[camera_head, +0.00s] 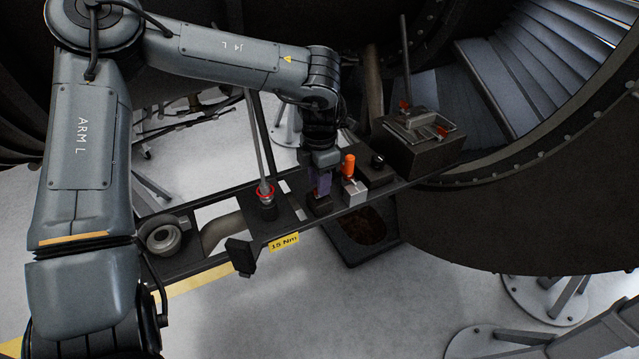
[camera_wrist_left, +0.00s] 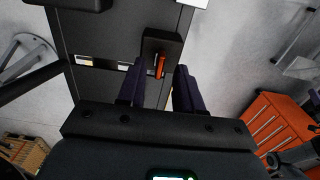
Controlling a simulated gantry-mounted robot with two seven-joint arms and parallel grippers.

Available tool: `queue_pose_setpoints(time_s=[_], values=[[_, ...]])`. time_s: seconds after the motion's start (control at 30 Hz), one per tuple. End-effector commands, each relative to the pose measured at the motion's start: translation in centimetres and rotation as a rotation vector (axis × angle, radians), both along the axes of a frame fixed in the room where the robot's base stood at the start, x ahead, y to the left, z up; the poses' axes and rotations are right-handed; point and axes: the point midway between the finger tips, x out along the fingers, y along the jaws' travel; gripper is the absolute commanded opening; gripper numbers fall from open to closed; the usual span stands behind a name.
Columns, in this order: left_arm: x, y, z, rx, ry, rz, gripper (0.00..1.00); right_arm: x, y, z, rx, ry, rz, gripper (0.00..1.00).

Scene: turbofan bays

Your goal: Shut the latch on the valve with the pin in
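My left gripper (camera_head: 320,190) points down over a small dark block (camera_head: 318,207) on the narrow dark shelf. In the left wrist view its two purple fingers are apart (camera_wrist_left: 159,70). An orange-red lever-like piece (camera_wrist_left: 160,66) on the dark block (camera_wrist_left: 162,45) shows between them; I cannot tell if the fingers touch it. In the head view the gripper hides this piece. Just right of the gripper, an upright orange cylinder (camera_head: 348,165) stands at a silver block (camera_head: 355,192). I cannot tell which part is the valve, latch or pin. My right gripper is out of view.
A black knob (camera_head: 377,161) and a dark box with red clips (camera_head: 420,155) are at right on the shelf. A long-handled tool with a red ring (camera_head: 266,192) stands left of the gripper. A grey ring fitting (camera_head: 163,237) sits at the left end.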

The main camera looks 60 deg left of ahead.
Motion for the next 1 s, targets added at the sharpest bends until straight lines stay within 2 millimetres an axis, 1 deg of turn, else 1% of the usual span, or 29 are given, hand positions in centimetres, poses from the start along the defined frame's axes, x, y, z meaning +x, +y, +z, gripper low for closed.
queue_pose_setpoints(time_s=[0.1, 0.2, 0.47, 0.5, 0.57, 0.7, 0.73, 1.0], values=[[-0.01, -0.03, -0.9, -0.002, 0.0, 0.0, 0.35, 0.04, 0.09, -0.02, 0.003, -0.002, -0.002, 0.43], [-0.01, -0.04, -1.23, -0.002, -0.001, 0.0, 0.35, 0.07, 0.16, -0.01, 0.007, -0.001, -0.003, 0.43], [0.0, -0.03, -1.33, -0.001, -0.001, 0.0, 0.35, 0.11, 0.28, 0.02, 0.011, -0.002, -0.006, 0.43], [0.0, -0.03, -1.33, -0.001, -0.001, 0.0, 0.34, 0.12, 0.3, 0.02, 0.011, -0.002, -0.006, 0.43], [0.0, -0.03, -1.32, -0.001, -0.001, 0.0, 0.24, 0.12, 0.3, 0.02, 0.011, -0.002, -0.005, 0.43], [0.0, -0.02, -1.31, -0.001, -0.001, 0.0, 0.03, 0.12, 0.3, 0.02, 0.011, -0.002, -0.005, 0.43], [0.0, -0.03, -1.31, -0.001, -0.001, 0.0, 0.0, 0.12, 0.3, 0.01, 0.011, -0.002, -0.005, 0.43], [0.0, -0.03, -1.28, -0.001, -0.001, 0.005, 0.0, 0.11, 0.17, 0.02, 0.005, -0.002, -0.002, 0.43]])
